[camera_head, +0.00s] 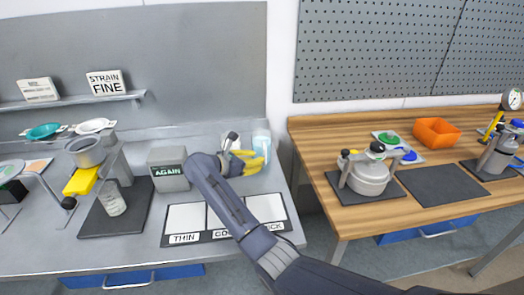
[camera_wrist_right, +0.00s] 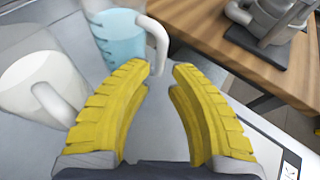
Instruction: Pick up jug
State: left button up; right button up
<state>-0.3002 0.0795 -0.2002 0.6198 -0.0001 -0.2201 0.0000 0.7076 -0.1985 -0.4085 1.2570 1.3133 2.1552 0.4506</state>
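A clear jug (camera_head: 262,139) with light blue liquid and a pale handle stands at the right end of the grey bench; in the right wrist view the jug (camera_wrist_right: 121,38) is just beyond the fingers, its handle toward the right. A second, whitish jug (camera_wrist_right: 40,84) with a handle is on the left in that view. In the head view my right arm mostly hides it. My right gripper (camera_head: 250,161) has yellow fingers, which show apart and empty in the wrist view (camera_wrist_right: 163,68). The jug handle lies just ahead of the fingertips. My left gripper is not in view.
A grey box marked AGAIN (camera_head: 168,170) and a board with white labelled panels (camera_head: 186,217) are near my right arm. A wooden table (camera_head: 345,218) with a metal pot (camera_head: 367,178) stands to the right, across a gap.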

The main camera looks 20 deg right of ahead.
jog(key=shift+x, duration=2.55)
jog(key=shift+o, duration=0.2)
grip_shut()
jog(key=shift+r, duration=0.15)
